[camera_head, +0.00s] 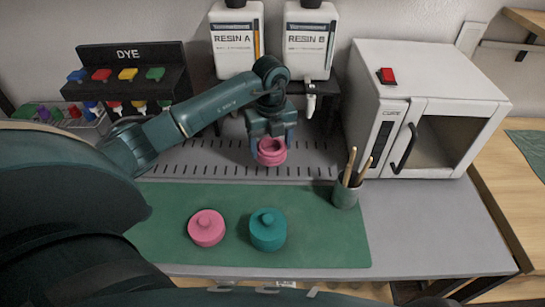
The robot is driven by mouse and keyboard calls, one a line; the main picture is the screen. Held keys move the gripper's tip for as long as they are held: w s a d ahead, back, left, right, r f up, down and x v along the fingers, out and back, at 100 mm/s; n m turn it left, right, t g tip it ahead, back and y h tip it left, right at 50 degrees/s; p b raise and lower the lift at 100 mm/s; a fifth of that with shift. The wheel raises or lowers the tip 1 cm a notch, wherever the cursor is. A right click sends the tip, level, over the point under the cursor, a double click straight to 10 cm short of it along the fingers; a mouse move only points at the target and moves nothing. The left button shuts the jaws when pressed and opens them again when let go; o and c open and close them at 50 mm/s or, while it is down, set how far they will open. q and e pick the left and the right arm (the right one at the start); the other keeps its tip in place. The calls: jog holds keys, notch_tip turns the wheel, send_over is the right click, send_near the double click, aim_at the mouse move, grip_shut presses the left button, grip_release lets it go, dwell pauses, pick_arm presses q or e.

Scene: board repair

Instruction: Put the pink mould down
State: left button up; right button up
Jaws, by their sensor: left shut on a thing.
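The pink mould (271,158), a small round open cup shape, is between the fingers of my left gripper (271,143). The gripper is shut on it from above. The mould is over the slotted grey surface (215,158), in front of the resin dispensers. I cannot tell whether its base touches that surface. A separate pink round piece with a knob (207,228) lies on the green mat (325,245). A teal round piece with a knob (268,230) lies to its right. My right gripper is not in view.
The Resin A bottle (236,45) and Resin B bottle (308,45) stand behind the gripper. A cup with wooden sticks (345,194) is to the right. A white oven (420,100) with a dark opening stands farther right. A dye rack (128,75) is at left.

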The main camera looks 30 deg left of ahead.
aim_at(271, 157)
pick_arm(q)
jog(key=shift+f, duration=2.25)
jog(key=shift+f, duration=0.2)
jog(key=o, duration=1)
jog(key=shift+o, duration=0.2)
notch_tip(271, 157, up, 12)
jog(key=shift+r, duration=0.2)
